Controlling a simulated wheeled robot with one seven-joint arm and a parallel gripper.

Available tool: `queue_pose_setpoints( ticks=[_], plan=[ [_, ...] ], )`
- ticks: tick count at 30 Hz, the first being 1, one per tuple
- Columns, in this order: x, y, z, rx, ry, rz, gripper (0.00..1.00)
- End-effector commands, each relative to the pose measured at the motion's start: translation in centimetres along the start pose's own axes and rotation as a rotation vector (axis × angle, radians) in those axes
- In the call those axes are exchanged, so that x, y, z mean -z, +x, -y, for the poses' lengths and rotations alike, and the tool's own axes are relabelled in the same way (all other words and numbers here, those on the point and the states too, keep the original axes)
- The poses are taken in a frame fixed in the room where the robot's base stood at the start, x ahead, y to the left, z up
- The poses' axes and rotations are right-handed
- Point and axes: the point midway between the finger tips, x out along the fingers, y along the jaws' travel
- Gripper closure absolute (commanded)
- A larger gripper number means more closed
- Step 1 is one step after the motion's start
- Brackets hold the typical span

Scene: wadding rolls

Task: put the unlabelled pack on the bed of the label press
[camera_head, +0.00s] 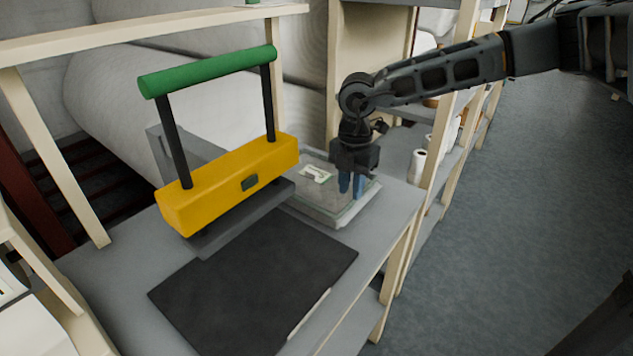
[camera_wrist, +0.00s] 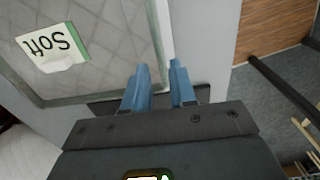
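The label press has a yellow body (camera_head: 228,184), a green handle (camera_head: 208,71) on two black posts, and a grey bed (camera_head: 240,216) low beneath the body. A clear, flat pack (camera_head: 331,214) lies right of the press. A white and green card reading "Soft" shows on it, also in the wrist view (camera_wrist: 52,47). No pack without a label is clearly seen. My gripper (camera_head: 351,190) points down over the pack's right part. In the wrist view its blue fingers (camera_wrist: 160,72) are apart, near the pack's edge (camera_wrist: 158,30). I cannot tell whether they touch it.
A dark mat (camera_head: 255,283) lies on the grey table in front of the press, with a thin pale strip (camera_head: 308,314) at its edge. Wooden shelves with small rolls (camera_head: 417,165) are at the right, beside open floor (camera_head: 520,220).

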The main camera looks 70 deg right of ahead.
Motion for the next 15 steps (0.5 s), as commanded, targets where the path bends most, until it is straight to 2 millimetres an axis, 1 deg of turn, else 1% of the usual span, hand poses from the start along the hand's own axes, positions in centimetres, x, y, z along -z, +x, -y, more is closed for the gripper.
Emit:
queue_pose_setpoints(
  ticks=[2,6,9,15],
  plan=[
    [0.3,1.0,0.0,0.001,0.000,-0.005,0.74],
    [0.3,2.9,0.0,0.001,0.000,-0.002,0.74],
    [0.2,3.5,0.0,-0.001,0.000,-0.001,0.74],
    [0.2,3.6,0.0,-0.001,-0.001,-0.001,0.74]
  ],
)
